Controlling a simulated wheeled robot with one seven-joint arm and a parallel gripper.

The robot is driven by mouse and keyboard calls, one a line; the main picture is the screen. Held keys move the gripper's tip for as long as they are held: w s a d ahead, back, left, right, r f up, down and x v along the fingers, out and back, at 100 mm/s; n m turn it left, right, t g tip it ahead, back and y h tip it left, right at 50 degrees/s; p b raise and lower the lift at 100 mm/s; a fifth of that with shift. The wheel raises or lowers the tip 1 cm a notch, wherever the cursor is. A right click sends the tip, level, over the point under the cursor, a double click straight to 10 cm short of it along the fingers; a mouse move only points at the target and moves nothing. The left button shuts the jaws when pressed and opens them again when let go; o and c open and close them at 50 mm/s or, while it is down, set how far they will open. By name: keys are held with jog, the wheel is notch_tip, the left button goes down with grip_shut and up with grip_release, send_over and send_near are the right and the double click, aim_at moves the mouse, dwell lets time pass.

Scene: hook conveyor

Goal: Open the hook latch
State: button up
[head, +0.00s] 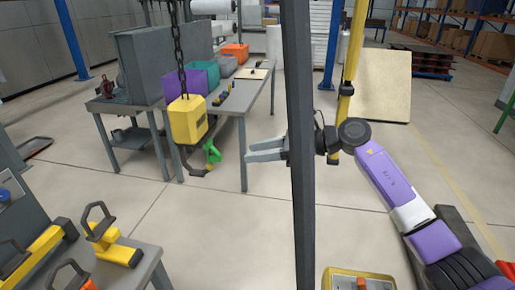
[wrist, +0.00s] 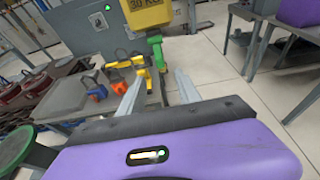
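A yellow hook block (head: 188,119) hangs on a dark chain (head: 177,45) left of centre in the head view. Its dull metal hook (head: 197,168) hangs below, with a green latch (head: 212,152) on the right side. In the wrist view the block (wrist: 145,14) is at the top, with the green latch (wrist: 156,52) under it, ahead of my fingers. My gripper (head: 250,150) is to the right of the hook, pointing left towards it and apart from it. In the wrist view its two fingers (wrist: 156,86) stand apart with nothing held between them. A dark post hides part of my wrist.
A grey table (head: 241,107) with purple, teal and orange bins stands behind the hook. A dark upright post (head: 300,100) crosses the head view. Open floor lies around the hook.

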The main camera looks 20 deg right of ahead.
aim_at(221, 157)
jog(key=b+x, duration=0.1)
jog(key=x, duration=0.7)
jog(key=shift+f+b, duration=0.25)
jog(key=shift+b, duration=0.05)
jog(key=shift+b+x, duration=0.5)
jog(key=shift+x, duration=0.55)
jog(key=shift+r, duration=0.2)
grip_shut()
